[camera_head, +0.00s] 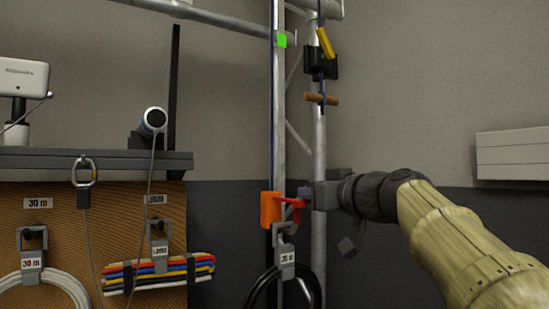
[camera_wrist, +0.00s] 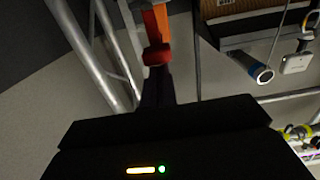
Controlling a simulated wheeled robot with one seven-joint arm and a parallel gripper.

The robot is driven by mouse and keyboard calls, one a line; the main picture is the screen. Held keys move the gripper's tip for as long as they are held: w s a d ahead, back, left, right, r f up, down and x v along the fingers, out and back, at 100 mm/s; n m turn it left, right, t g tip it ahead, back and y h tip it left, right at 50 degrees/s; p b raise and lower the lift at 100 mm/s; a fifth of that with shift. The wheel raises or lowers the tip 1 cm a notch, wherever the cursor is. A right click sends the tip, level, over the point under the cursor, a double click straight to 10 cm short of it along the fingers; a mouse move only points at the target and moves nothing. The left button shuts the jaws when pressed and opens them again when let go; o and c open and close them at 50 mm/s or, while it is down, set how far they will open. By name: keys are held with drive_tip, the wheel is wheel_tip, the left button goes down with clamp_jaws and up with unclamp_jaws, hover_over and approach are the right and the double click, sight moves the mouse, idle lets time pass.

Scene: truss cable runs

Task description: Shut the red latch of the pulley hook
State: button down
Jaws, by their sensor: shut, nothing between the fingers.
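The red latch (camera_head: 290,201) sits at the orange block of the pulley hook (camera_head: 270,209), low on the vertical truss. A metal hook (camera_head: 284,232) hangs just below it with a black cable coil and a "20 m" tag. My gripper (camera_head: 304,197) comes in from the right, shut and empty, with its fingertips at the red latch's right end. In the wrist view my shut fingers (camera_wrist: 156,85) point at the red latch (camera_wrist: 157,54), with the orange block (camera_wrist: 155,20) beyond. The fingertips look in contact or nearly so; I cannot tell which. They partly hide the latch.
Truss tubes (camera_head: 318,130) stand directly behind the hook. A brown wooden toggle (camera_head: 321,99) and a yellow-handled cleat (camera_head: 325,43) are higher up. A pegboard (camera_head: 100,220) with cable coils and a shelf (camera_head: 95,158) stand left.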

drive_tip(key=shift+f+b, duration=0.65)
drive_tip(key=shift+b, duration=0.35)
drive_tip(key=shift+f, duration=0.3)
wheel_tip(320, 180, up, 5)
drive_tip(key=p, duration=0.3)
drive_tip(key=s+d+f+b, duration=0.1)
drive_tip(key=s+d+f, duration=0.2)
drive_tip(key=s, duration=0.5)
drive_tip(key=shift+s+d+f, duration=0.2)
drive_tip(key=shift+s+d, duration=0.15)
drive_tip(key=shift+d, duration=0.35)
